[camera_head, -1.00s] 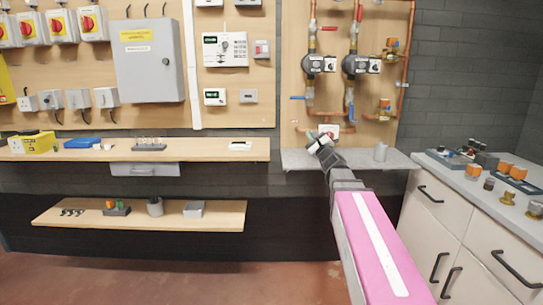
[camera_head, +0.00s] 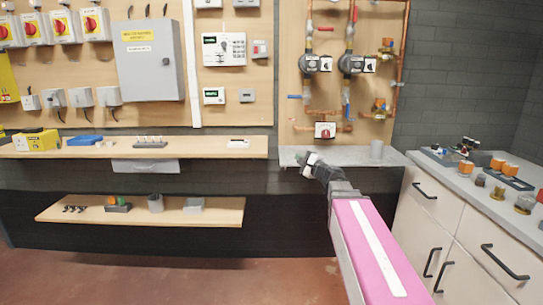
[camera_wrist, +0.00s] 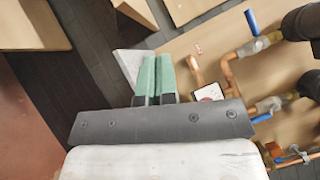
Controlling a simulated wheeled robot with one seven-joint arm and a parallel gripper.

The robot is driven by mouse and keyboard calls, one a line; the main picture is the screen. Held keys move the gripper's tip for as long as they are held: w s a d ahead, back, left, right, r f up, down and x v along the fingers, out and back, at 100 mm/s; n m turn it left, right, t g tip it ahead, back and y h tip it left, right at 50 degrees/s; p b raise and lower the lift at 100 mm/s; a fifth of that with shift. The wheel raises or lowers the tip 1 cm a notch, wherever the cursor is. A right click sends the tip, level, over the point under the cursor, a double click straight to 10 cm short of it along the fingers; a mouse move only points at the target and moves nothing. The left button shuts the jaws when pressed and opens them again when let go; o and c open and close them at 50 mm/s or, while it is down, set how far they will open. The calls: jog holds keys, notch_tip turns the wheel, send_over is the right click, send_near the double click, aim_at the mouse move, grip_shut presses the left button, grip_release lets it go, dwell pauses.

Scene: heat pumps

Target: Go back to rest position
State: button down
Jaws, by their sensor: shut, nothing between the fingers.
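My gripper (camera_head: 303,158) is at the end of my pink arm, in front of the grey shelf (camera_head: 345,155) below the pipe board. In the wrist view my gripper (camera_wrist: 155,62) shows two green fingers side by side, shut with nothing between them. Beyond the fingers lies a corner of the grey shelf, with the pipe board to the right. The fingers look apart from the shelf and the pipes.
A red-knobbed valve (camera_head: 325,131) and copper pipes are on the board above the shelf. Wooden shelves (camera_head: 215,152) are at the left. A drawer cabinet (camera_head: 450,225) with fittings on top stands at the right. The floor at front left is clear.

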jog(key=s+a+f+n+g+h, duration=0.15)
jog(key=s+f+n+g, duration=0.35)
jog(key=f, duration=0.6)
jog(key=s+a+f+n+g+h, duration=0.15)
jog(key=s+f+n+g, duration=0.35)
jog(key=f, duration=0.6)
jog(key=s+d+f+n+g+h, duration=0.4)
jog(key=s+d+f+h, duration=0.5)
jog(key=s+f, duration=0.4)
jog(key=shift+s+d+g, duration=0.25)
jog(key=shift+d+g, duration=0.4)
jog(key=shift+g, duration=0.05)
